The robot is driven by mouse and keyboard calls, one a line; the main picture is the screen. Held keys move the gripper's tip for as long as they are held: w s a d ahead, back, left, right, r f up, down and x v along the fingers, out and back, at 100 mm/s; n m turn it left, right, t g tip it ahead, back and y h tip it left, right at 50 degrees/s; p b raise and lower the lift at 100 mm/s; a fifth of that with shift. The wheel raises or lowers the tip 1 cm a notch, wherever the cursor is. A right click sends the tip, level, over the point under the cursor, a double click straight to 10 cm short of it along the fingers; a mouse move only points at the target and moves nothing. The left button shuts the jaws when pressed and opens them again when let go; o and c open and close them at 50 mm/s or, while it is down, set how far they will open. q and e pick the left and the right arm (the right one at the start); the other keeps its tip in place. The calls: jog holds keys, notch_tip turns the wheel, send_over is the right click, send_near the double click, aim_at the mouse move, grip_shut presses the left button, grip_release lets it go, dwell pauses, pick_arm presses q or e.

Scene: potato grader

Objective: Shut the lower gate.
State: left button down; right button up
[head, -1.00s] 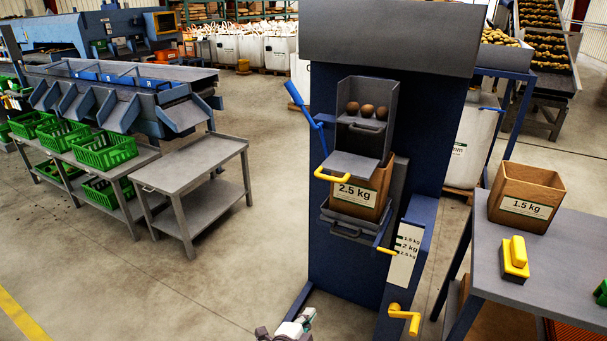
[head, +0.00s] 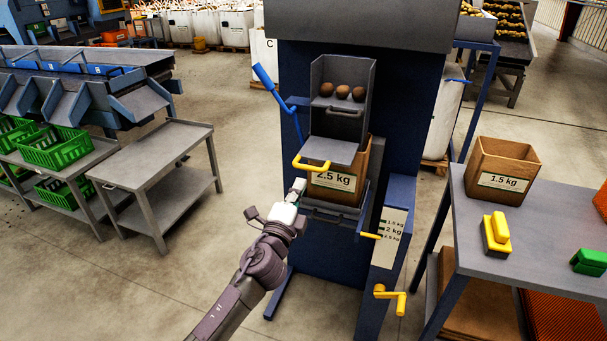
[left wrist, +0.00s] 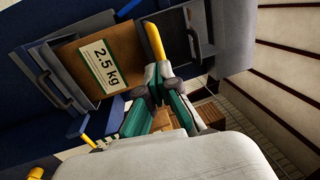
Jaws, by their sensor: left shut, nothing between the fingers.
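The lower gate (head: 330,150) is a grey plate with a yellow handle (head: 312,166), below the potato chamber on the dark blue machine. It sticks out towards me, over a cardboard box (head: 345,195) marked 2.5 kg. My left gripper (head: 299,185) is shut and empty, just below the left end of the yellow handle. In the left wrist view its closed fingertips (left wrist: 158,72) are at the near end of the yellow handle (left wrist: 154,42). I cannot tell whether they touch it. The box also shows there (left wrist: 125,45). My right gripper is not in view.
Several potatoes (head: 342,91) sit in the chamber above. A blue lever (head: 265,77) rises at the left, and a yellow crank (head: 390,298) is low on the right. A grey table (head: 540,230) holds another box (head: 500,170).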

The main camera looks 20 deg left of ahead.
pick_arm(q)
jog(key=w, duration=0.3)
jog(key=shift+w+r, duration=0.3)
jog(key=shift+w, duration=0.1)
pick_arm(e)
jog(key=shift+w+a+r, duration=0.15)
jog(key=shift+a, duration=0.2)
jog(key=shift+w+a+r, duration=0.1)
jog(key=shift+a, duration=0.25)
